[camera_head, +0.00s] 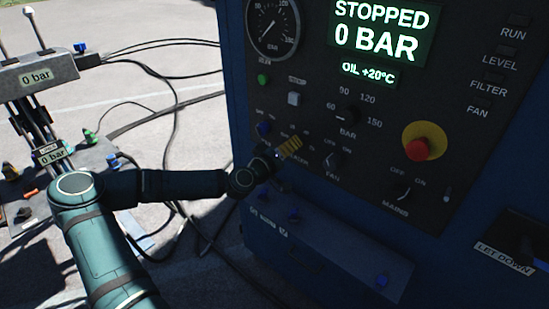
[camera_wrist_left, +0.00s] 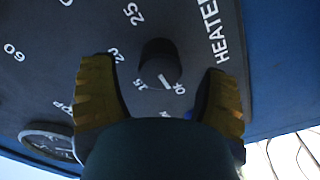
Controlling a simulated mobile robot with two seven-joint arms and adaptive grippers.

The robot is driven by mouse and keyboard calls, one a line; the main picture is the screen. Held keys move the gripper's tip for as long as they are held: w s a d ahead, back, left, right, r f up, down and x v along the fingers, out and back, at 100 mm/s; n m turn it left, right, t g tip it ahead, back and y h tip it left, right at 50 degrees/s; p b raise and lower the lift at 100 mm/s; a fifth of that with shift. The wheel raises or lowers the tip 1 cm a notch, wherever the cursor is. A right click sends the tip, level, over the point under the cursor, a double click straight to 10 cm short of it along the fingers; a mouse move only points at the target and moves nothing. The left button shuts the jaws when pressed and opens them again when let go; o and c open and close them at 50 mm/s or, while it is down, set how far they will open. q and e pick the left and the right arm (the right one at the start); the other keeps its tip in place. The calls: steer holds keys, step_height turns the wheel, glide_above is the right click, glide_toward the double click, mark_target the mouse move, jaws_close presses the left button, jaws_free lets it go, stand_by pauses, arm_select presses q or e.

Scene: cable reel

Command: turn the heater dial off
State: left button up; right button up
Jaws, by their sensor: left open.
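The heater dial (camera_wrist_left: 158,52) is a black round knob beside the HEATER label in the left wrist view. Its white mark points down toward the OFF end of the scale, between the 15 and the partly hidden OFF lettering; I cannot tell exactly where it rests. My left gripper (camera_wrist_left: 163,72) is open, with one yellow-padded finger on each side of the dial and a visible gap to it. In the head view the left gripper (camera_head: 289,148) is at the lower left of the control panel and hides the dial. My right gripper is not in view.
The dark control panel (camera_head: 385,80) holds a fan knob (camera_head: 333,160), a bar knob (camera_head: 346,113), a red stop button (camera_head: 417,149) and a mains switch (camera_head: 400,193). The display (camera_head: 380,28) reads STOPPED, 0 BAR. A ledge box (camera_head: 330,255) juts out below the panel.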

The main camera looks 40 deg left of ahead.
arm_select(q)
steer(key=s, duration=0.9)
steer(key=shift+s+a, duration=0.35)
steer(key=shift+s, duration=0.05)
